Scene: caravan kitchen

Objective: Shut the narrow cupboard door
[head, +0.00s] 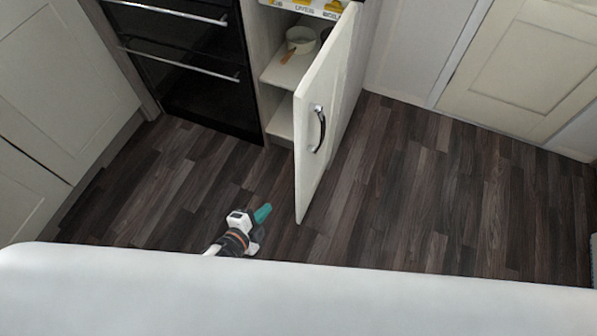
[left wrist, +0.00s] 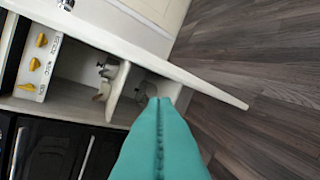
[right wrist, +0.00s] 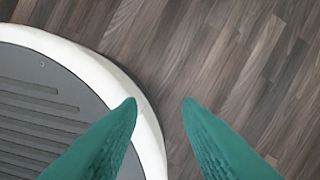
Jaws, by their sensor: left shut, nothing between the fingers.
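The narrow cupboard door (head: 325,110) is cream with a dark curved handle (head: 318,129). It stands wide open in the head view, swung out from the cupboard (head: 284,82), whose shelves show. My left gripper (head: 263,212) is shut and empty, low over the floor to the left of the door's near edge and apart from it. In the left wrist view its teal fingers (left wrist: 158,108) are together, and the open cupboard lies ahead. My right gripper (right wrist: 160,104) shows only in the right wrist view, with its fingers apart and nothing between them.
A black oven (head: 190,65) with two bar handles is left of the cupboard. A pan (head: 299,41) sits on the upper shelf. Another cream door (head: 535,65) is at the right. The dark wood floor (head: 430,200) right of the door is clear.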

